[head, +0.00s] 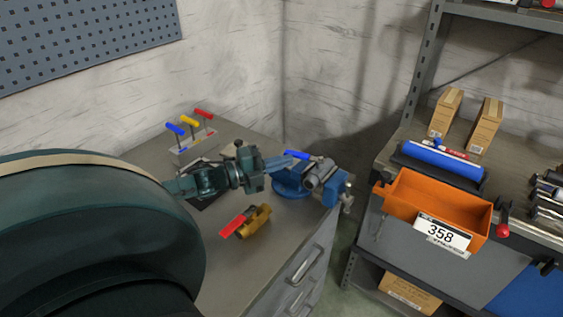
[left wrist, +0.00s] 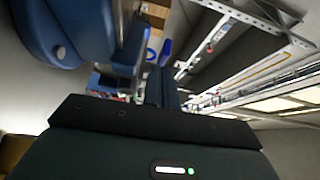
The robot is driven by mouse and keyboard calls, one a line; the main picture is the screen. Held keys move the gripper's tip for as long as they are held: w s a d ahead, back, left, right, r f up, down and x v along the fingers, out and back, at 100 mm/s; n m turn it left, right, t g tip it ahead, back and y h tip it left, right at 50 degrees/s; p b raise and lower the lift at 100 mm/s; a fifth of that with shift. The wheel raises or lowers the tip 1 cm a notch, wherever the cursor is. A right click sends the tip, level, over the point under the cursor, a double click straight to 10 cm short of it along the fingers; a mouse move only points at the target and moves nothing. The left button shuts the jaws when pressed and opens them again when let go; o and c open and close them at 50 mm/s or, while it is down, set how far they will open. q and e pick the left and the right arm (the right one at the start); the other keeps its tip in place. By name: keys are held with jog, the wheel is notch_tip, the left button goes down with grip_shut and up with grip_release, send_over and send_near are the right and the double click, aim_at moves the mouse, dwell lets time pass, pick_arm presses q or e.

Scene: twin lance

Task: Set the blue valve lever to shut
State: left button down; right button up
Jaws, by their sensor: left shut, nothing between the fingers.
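The blue valve lever (head: 296,154) shows as a short blue bar at the grey valve body (head: 318,173), which sits at the blue vise (head: 292,184) on the bench corner. My left gripper (head: 290,161) reaches in from the left, its fingers shut and empty. Its tips are close beside the lever; I cannot tell whether they touch it. In the left wrist view a small blue piece (left wrist: 166,52), perhaps the lever, shows beyond the dark fingers (left wrist: 161,86), and a large blue vise part (left wrist: 75,30) fills the upper left. My right gripper is out of view.
A brass valve with a red lever (head: 236,224) lies on the grey bench (head: 220,280). A stand (head: 194,146) with blue, yellow and red handles is at the back. An orange bin (head: 435,200) sits on the shelf to the right, across a gap.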

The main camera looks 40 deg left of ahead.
pick_arm(q)
jog(key=shift+w+a, duration=0.1)
jog(key=shift+a, duration=0.05)
jog(key=w+a+m+h+b, duration=0.1)
jog(key=b, duration=0.1)
jog(key=shift+w+a+g+b, duration=0.25)
jog(key=shift+w+g+b, duration=0.05)
jog(key=shift+w, duration=0.1)
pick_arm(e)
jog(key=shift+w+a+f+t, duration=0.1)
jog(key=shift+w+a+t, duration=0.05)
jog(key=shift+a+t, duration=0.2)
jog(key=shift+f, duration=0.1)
